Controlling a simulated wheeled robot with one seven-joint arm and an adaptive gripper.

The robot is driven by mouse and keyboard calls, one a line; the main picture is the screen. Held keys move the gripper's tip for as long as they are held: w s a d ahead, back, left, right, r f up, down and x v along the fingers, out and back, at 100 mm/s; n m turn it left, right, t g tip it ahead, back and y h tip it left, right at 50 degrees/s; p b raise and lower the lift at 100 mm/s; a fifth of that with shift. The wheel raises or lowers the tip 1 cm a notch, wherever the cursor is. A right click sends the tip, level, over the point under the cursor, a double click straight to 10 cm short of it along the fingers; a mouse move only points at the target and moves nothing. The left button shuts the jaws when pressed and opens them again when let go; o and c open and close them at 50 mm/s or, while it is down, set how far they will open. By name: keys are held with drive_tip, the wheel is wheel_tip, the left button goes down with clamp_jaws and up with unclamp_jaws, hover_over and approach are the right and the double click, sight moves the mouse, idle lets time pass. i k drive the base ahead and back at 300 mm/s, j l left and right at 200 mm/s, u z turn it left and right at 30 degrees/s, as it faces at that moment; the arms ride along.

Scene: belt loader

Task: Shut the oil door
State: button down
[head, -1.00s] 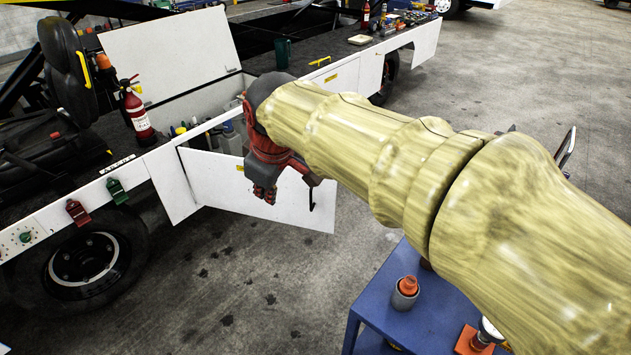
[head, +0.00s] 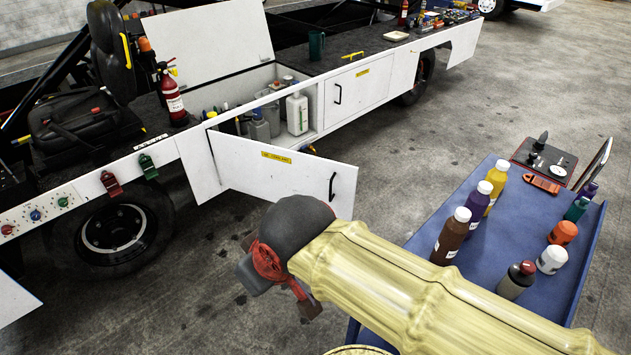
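The oil door appears to be the white hinged panel (head: 245,176) on the side of the loader. It stands swung outward, with a yellow label and a black handle (head: 332,186) near its free edge. The compartment behind it is open and holds a white jug (head: 297,114) and grey containers (head: 260,127). My gripper (head: 279,291), with red and grey parts, is below and in front of the door in the picture, apart from the handle. Its fingers are partly hidden by its own wrist, so their opening is unclear. I see nothing held in it.
A blue cart (head: 420,235) with several bottles stands at right, close to my arm. A closed white door (head: 354,92) is right of the open compartment. A raised white lid (head: 205,45) stands above it. Bare floor lies between loader and cart.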

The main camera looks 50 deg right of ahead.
sight(266, 172)
drive_tip(key=i+j+u, duration=0.25)
drive_tip(key=j, duration=0.15)
drive_tip(key=i+j+u, duration=0.2)
drive_tip(key=j, duration=0.25)
drive_tip(key=i+j+z, duration=0.1)
drive_tip(key=i+z, duration=0.25)
drive_tip(key=i+j+z, duration=0.15)
drive_tip(key=z, duration=0.2)
drive_tip(key=i+l+z, duration=0.1)
drive_tip(key=z, duration=0.35)
drive_tip(key=i+z, duration=0.1)
drive_tip(key=z, duration=0.3)
drive_tip(key=i+z, duration=0.15)
drive_tip(key=z, duration=0.3)
drive_tip(key=i+z, duration=0.1)
drive_tip(key=z, duration=0.3)
drive_tip(key=i+j+z, duration=0.1)
drive_tip(key=z, duration=0.35)
drive_tip(key=i+z, duration=0.2)
drive_tip(key=z, duration=0.2)
drive_tip(key=i+z, duration=0.2)
drive_tip(key=z, duration=0.2)
drive_tip(key=i+j+z, duration=0.1)
drive_tip(key=z, duration=0.25)
drive_tip(key=i, duration=0.1)
